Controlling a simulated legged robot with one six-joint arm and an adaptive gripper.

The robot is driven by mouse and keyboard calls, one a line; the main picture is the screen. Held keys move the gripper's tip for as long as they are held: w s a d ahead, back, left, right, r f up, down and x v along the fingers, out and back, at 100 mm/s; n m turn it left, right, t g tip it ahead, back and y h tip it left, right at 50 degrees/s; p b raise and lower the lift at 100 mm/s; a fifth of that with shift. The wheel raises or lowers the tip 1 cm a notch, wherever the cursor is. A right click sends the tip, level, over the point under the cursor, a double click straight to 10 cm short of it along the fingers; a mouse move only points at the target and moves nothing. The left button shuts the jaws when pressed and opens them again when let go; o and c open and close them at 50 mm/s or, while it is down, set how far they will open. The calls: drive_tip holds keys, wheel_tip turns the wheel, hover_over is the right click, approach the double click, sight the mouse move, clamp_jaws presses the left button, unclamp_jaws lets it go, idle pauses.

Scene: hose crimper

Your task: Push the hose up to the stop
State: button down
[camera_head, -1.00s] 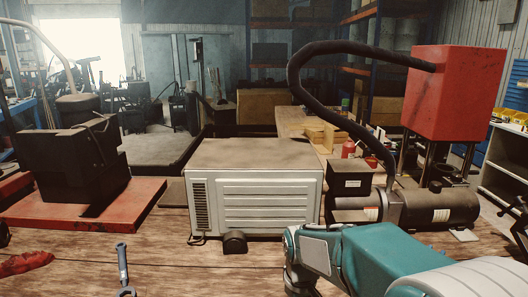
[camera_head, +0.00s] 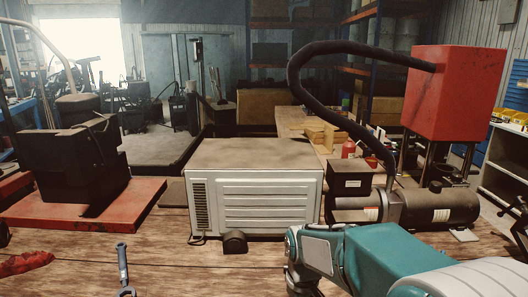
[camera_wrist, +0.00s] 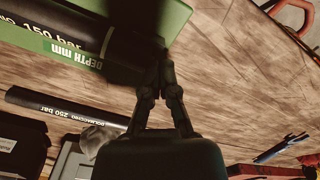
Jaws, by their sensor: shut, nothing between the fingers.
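In the wrist view, a black hose (camera_wrist: 62,30) with white lettering ending in "150 bar" lies along a green fixture (camera_wrist: 165,18) marked "DEPTH mm". My gripper (camera_wrist: 163,68) is shut and empty, its fingertips close to the hose's right-hand end and the green fixture. I cannot tell whether the fingertips touch the hose. The stop cannot be made out, and dark shadow hides how far the hose reaches. In the head view only my arm shows; the gripper, the hose and the fixture are not visible there.
A second black hose (camera_wrist: 60,107), marked "250 bar", lies on the wooden bench (camera_wrist: 245,70). A white cabinet (camera_head: 268,203) and a red-topped machine (camera_head: 455,95) stand behind.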

drive_tip(key=shift+a, duration=0.2)
drive_tip(key=shift+a, duration=0.25)
wheel_tip(320, 180, up, 8)
idle(0.9)
drive_tip(key=s+d+r+m+t, duration=0.1)
drive_tip(key=s+d+m+t, duration=0.1)
drive_tip(key=s, duration=0.7)
drive_tip(key=s+d+r+m+t, duration=0.2)
drive_tip(key=s+d, duration=0.4)
drive_tip(key=s, duration=0.3)
drive_tip(key=shift+s+d+r+m+t, duration=0.15)
drive_tip(key=shift+s+r+m+t, duration=0.1)
drive_tip(key=shift+m+t, duration=0.65)
